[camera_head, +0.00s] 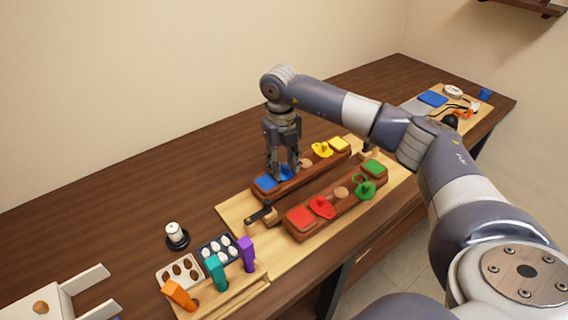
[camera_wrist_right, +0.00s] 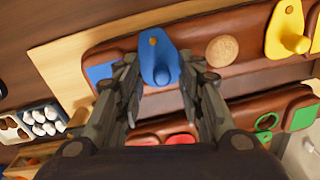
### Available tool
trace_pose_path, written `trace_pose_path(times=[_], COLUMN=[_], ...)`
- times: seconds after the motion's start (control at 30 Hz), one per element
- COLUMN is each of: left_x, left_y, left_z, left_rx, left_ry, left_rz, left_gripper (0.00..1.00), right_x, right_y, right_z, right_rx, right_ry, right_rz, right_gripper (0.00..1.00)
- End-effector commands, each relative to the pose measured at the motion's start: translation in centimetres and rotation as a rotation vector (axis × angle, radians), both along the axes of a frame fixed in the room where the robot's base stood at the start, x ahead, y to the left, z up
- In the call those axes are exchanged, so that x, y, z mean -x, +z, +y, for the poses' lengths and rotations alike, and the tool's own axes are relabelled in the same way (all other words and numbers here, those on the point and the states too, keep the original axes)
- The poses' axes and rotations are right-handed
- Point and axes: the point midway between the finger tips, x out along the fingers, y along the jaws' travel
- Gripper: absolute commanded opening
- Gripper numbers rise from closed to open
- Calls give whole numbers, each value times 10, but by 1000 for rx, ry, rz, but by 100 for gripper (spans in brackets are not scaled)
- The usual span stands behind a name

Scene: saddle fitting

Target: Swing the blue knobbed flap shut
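The blue knobbed flap (camera_wrist_right: 158,50) lies on the back brown saddle bar (camera_wrist_right: 122,52), between a blue square (camera_wrist_right: 101,74) and a round wooden disc (camera_wrist_right: 220,51). It has a small hole at its far end and a raised knob nearer me. My right gripper (camera_head: 284,172) is pointed down over the flap (camera_head: 286,176). In the wrist view its fingers (camera_wrist_right: 160,76) stand apart on either side of the knob, with no clear contact visible. In the head view the fingers partly hide the flap. My left gripper is not in view.
A yellow knobbed flap (camera_head: 322,150) is farther along the same bar. The front bar (camera_head: 328,222) carries red (camera_head: 322,207) and green (camera_head: 365,188) flaps. A black-topped clamp (camera_head: 262,214) stands near its left end.

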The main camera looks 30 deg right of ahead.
Motion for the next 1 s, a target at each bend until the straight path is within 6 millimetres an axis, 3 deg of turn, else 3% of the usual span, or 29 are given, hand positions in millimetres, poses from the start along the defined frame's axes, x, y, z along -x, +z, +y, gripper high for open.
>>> trace_pose_path(times=[0.17, 0.5, 0.7, 1.0], left_x=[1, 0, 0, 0], left_y=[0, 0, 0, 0], left_z=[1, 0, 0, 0], left_rx=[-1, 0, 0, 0], left_ry=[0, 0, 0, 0], left_rz=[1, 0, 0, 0], left_gripper=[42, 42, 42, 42], right_x=[0, -1, 0, 0], right_y=[9, 77, 109, 120], right_z=[0, 4, 6, 6], right_rx=[0, 0, 0, 0], right_ry=[0, 1, 1, 0], right_rz=[-1, -4, -2, 0], right_gripper=[35, 35, 35, 35])
